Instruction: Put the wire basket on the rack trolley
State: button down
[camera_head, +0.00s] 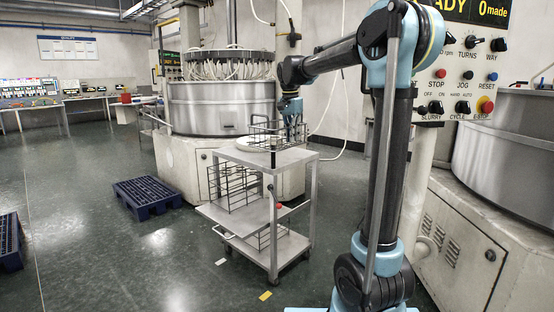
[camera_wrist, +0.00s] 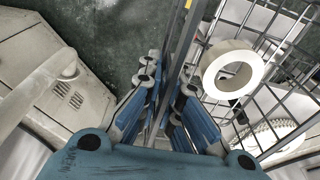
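The wire basket (camera_head: 262,133) is at the top of the grey rack trolley (camera_head: 300,158), by its far edge. I cannot tell whether it rests there or hangs just above. In the wrist view its open grid (camera_wrist: 291,50) fills the right side, with a pale ring (camera_wrist: 215,72) inside and a toothed white ring partly in view below. My gripper (camera_head: 292,112) is over the basket's right side. In the wrist view my gripper (camera_wrist: 165,95) has its blue fingers close on both sides of a flat grey bar of the basket, seemingly shut on it.
More wire racks (camera_head: 235,187) stand on the trolley's middle and lower shelves. Behind is a large round lapping machine (camera_head: 220,108). A blue pallet (camera_head: 146,196) lies on the floor at left. A control panel (camera_head: 462,75) and another machine are at right. The left floor is mostly clear.

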aim_at(283, 156)
jog(key=z, duration=0.05)
jog(key=i, duration=1.3)
